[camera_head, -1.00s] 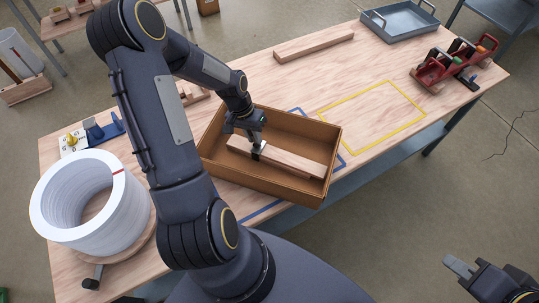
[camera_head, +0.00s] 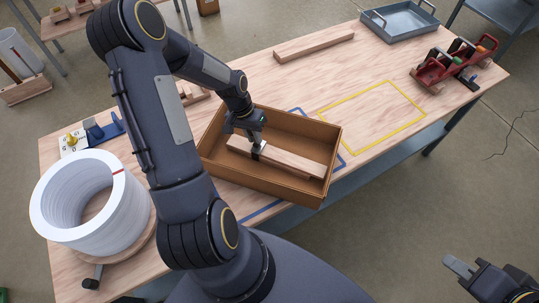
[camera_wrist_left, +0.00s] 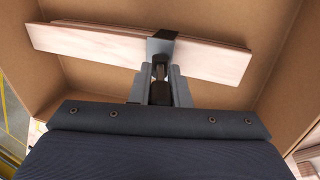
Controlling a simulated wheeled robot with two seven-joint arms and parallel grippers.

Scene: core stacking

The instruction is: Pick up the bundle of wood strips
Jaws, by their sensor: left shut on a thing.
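The bundle of wood strips (camera_head: 292,162) lies lengthwise inside an open brown cardboard box (camera_head: 268,189) on the table. It also shows in the left wrist view (camera_wrist_left: 212,58) as a stack of pale strips with a dark band or pad around its middle. My left gripper (camera_head: 257,151) reaches down into the box and is shut on the bundle near its middle. In the left wrist view my left gripper (camera_wrist_left: 160,62) meets the bundle at the dark part. My right gripper (camera_head: 460,268) is at the lower right, off the table; its jaw opening is unclear.
The box walls stand close around the bundle. A white coil (camera_head: 45,215) is at the left. A yellow-outlined area (camera_head: 372,115) is clear. A loose wood bundle (camera_head: 314,46), grey tray (camera_head: 400,24) and red tool rack (camera_head: 432,72) are farther back.

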